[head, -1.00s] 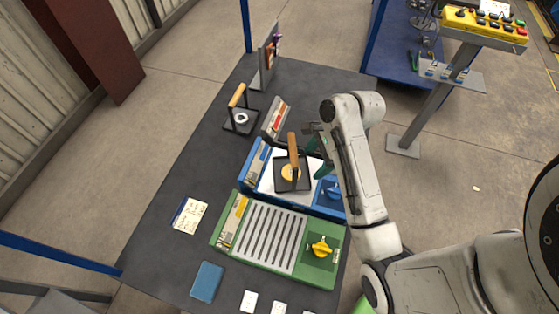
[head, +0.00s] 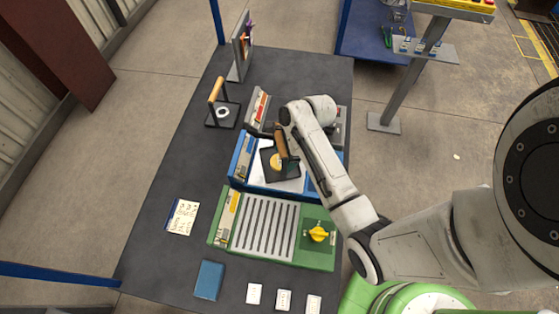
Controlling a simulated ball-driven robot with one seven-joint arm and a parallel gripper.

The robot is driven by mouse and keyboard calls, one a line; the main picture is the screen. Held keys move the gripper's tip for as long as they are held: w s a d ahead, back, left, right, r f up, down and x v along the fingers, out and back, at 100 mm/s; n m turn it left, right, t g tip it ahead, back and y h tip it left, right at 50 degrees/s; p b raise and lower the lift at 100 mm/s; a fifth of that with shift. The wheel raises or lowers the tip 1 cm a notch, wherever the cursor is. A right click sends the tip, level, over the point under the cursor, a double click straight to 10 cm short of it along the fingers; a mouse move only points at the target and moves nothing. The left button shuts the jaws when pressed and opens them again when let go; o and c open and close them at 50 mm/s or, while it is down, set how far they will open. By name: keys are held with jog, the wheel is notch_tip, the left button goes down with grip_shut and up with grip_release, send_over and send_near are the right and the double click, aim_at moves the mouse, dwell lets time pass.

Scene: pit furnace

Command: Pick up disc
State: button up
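A golden disc (head: 276,161) lies on a black tray (head: 291,176) with an upright wooden handle (head: 281,137). This tray sits on the white top of the blue unit (head: 238,161). A silver ring-like disc (head: 223,113) lies on a second black handled tray (head: 212,123) at the upper left. My gripper (head: 289,153) is at the handle of the tray with the golden disc, seen from above and behind my wrist. The wrist and the handle partly hide its fingers, so I cannot tell whether they are closed or touch the handle.
A green unit (head: 232,233) with a slotted plate and yellow knob (head: 319,234) stands in front of the blue one. A grey unit (head: 256,106) is behind it. A note (head: 182,217), blue book (head: 208,280) and white cards lie on the dark table (head: 160,262). The table's left side has free room.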

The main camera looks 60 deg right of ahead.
jog(key=shift+w+a+f, duration=0.15)
jog(key=shift+f, duration=0.3)
jog(key=c, duration=1.1)
jog(key=shift+r, duration=0.1)
